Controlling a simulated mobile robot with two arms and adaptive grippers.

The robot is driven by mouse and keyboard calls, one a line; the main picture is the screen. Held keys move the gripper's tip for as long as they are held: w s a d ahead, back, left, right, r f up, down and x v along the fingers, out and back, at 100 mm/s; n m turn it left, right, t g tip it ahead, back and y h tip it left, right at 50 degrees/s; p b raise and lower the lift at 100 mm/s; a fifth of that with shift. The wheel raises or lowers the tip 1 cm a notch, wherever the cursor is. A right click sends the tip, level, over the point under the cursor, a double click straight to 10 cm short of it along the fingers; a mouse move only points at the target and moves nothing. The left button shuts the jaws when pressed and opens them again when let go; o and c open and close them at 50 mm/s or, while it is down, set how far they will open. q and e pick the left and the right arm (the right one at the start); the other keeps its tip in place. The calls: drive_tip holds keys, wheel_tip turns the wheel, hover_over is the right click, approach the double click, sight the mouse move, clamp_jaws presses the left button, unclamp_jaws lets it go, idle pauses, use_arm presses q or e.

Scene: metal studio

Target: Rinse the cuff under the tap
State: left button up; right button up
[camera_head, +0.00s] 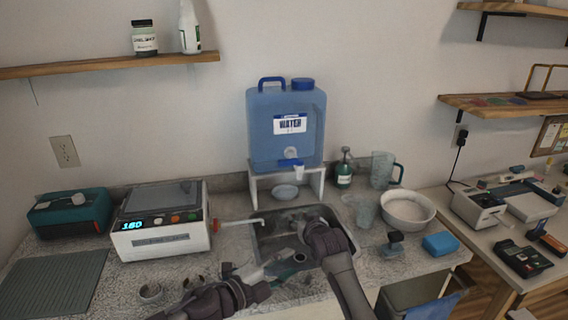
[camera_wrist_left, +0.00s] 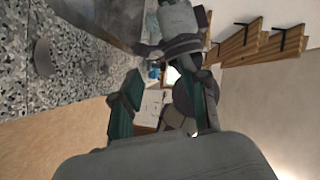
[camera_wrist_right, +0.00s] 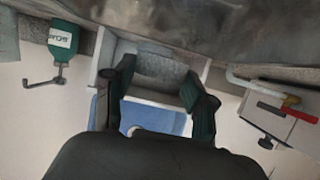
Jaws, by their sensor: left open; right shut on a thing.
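My right gripper (camera_head: 296,219) is over the steel sink (camera_head: 261,243), in front of the water jug. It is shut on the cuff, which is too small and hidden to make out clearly. In the right wrist view the fingers (camera_wrist_right: 163,98) stand before the white stand and blue jug. The jug's tap (camera_head: 298,170) is above and behind the gripper; I cannot see water running. My left gripper (camera_head: 250,272) is open over the counter at the sink's front left. In the left wrist view its fingers (camera_wrist_left: 165,105) are apart and nothing is held.
A boxy device (camera_head: 160,238) with a lit display and white pipe (camera_head: 240,222) is left. Soap bottle (camera_head: 344,174), jugs and a white bowl (camera_head: 408,209) stand right.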

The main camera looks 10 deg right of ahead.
use_arm(q)
drive_tip(key=w+a+r+t+y, duration=0.1)
drive_tip(key=w+a+r+t, duration=0.1)
drive_tip(key=w+r, duration=0.5)
drive_tip(key=t+y, duration=0.1)
drive_tip(key=t, duration=0.2)
approach(282, 164)
drive_tip(key=shift+m, duration=0.3)
drive_tip(key=x, duration=1)
drive_tip(key=shift+w+a+r, duration=0.1)
drive_tip(key=shift+r, duration=0.2)
drive_tip(key=shift+w+d+f, duration=0.25)
drive_tip(key=shift+d+f, duration=0.05)
drive_tip(key=shift+d, duration=0.15)
clamp_jaws()
